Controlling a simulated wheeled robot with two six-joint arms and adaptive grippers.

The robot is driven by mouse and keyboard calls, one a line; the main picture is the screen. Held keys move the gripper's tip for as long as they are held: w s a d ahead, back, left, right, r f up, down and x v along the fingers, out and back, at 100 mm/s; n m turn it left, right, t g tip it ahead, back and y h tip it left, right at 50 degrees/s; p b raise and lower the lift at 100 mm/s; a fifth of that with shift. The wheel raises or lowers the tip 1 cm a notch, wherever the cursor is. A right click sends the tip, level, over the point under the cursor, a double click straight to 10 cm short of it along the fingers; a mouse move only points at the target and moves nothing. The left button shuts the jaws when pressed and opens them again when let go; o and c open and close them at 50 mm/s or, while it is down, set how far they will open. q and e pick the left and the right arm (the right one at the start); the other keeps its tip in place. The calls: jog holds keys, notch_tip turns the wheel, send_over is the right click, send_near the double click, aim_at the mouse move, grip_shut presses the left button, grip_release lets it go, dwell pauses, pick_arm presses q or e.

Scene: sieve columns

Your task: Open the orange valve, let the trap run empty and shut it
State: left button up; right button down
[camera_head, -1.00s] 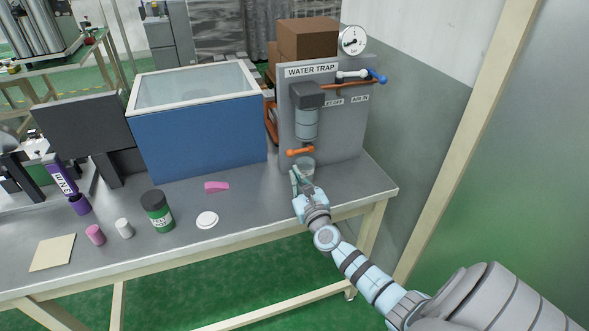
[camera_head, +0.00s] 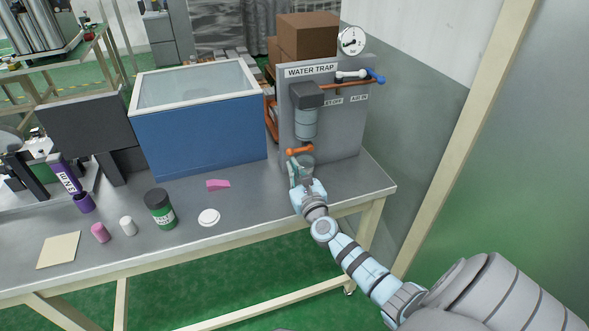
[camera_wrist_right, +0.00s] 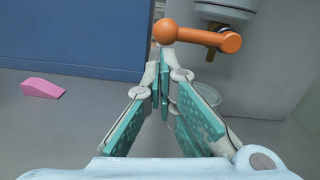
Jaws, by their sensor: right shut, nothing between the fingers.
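The orange valve (camera_head: 299,151) is a lever with a ball end under the water trap's clear bowl (camera_head: 306,124), on the grey panel (camera_head: 345,140). In the right wrist view the orange lever (camera_wrist_right: 205,37) lies crosswise, its ball end to the left, just beyond my fingertips. My right gripper (camera_head: 298,172) is below the lever, in front of a clear cup (camera_head: 307,163) standing under the trap. In the right wrist view my right gripper (camera_wrist_right: 164,85) is shut and empty, apart from the lever. The cup (camera_wrist_right: 204,95) is partly hidden behind a finger. My left gripper is out of view.
A blue box (camera_head: 200,130) with a clear lid stands left of the panel. A pink wedge (camera_head: 218,184), a white disc (camera_head: 209,217) and a green jar (camera_head: 160,209) stand on the bench. A blue-handled valve (camera_head: 376,76) and a gauge (camera_head: 351,40) are above.

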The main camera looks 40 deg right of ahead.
jog(key=shift+a+r+m, duration=0.15)
jog(key=shift+r+m, duration=0.15)
jog(key=shift+m, duration=0.3)
jog(key=r+m+p, duration=0.1)
jog(key=m, duration=0.1)
jog(key=r+m+p, duration=0.1)
jog(key=m, duration=0.1)
jog(key=r+m+p, duration=0.1)
jog(key=r+m, duration=0.1)
jog(key=shift+w+a+r, duration=0.1)
jog(key=shift+w+a, duration=0.05)
jog(key=shift+a, duration=0.1)
jog(key=shift+h, duration=0.3)
dwell(0.3)
